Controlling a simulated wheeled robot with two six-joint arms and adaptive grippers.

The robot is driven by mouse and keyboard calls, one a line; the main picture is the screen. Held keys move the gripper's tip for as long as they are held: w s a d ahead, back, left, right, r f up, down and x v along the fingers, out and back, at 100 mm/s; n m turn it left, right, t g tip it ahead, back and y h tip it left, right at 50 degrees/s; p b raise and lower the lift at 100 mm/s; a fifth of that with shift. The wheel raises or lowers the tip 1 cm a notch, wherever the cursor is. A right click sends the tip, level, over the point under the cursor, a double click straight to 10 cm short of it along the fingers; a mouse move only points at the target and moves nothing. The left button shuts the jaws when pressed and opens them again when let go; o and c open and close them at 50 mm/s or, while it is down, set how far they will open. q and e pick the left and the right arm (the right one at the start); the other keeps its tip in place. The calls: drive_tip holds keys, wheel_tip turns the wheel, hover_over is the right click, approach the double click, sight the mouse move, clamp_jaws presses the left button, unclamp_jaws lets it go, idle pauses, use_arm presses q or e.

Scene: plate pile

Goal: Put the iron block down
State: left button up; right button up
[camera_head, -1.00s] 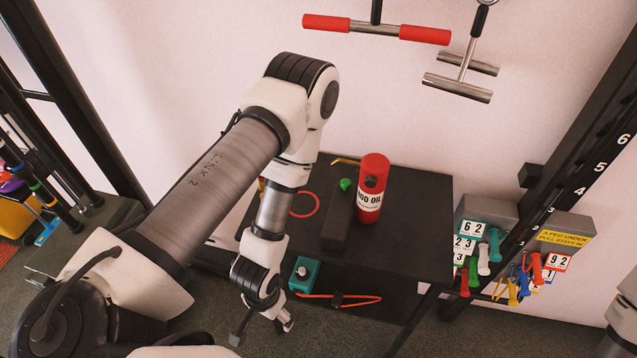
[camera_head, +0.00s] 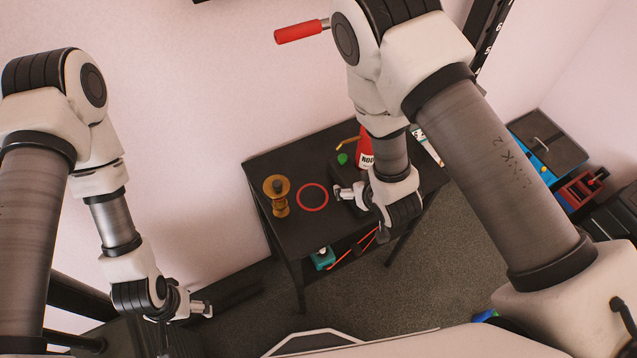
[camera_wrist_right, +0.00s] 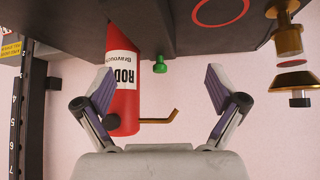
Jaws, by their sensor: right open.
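The iron block (camera_head: 350,207) seems to be the dark bar lying on the black table (camera_head: 262,170), right of the red ring (camera_head: 312,197). It is mostly hidden by my right gripper and is hard to tell from the dark tabletop. My right gripper (camera_head: 362,214) is low over the table's right part. In the right wrist view it (camera_wrist_right: 160,82) is open, with nothing between its fingertips. My left gripper (camera_head: 185,322) hangs left of the table, its fingers apart and empty.
A red rod oil can (camera_head: 366,152) stands behind my right gripper, near a green knob (camera_head: 342,159) and a brass hook (camera_wrist_right: 160,118). A brass spool-like piece (camera_head: 278,195) stands at the table's left. A teal box (camera_head: 322,257) sits on the lower shelf.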

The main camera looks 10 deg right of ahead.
sight(353, 180)
drive_tip(key=w+f+b, duration=0.1)
drive_tip(key=w+d+f+b, duration=0.1)
drive_tip(key=f, duration=0.1)
drive_tip(key=w+f+b, duration=0.1)
drive_tip(key=b, duration=0.1)
drive_tip(key=shift+d+f, duration=0.25)
drive_tip(key=shift+w+a+f+b, duration=0.25)
drive_tip(key=shift+w+f+b, duration=0.2)
drive_tip(key=shift+w+b, duration=0.05)
drive_tip(key=shift+w+a+f+b, duration=0.25)
drive_tip(key=shift+w+f+b, duration=0.2)
drive_tip(key=shift+w+a, duration=0.15)
drive_tip(key=shift+d, duration=0.3)
drive_tip(key=c, duration=0.5)
drive_tip(key=shift+r, duration=0.1)
drive_tip(key=c, duration=1.2)
use_arm(q)
drive_tip(key=f, duration=0.3)
drive_tip(key=d+f, duration=0.1)
drive_tip(key=f, duration=0.1)
drive_tip(key=shift+f, duration=0.25)
use_arm(e)
drive_tip(key=shift+a, duration=0.15)
clamp_jaws()
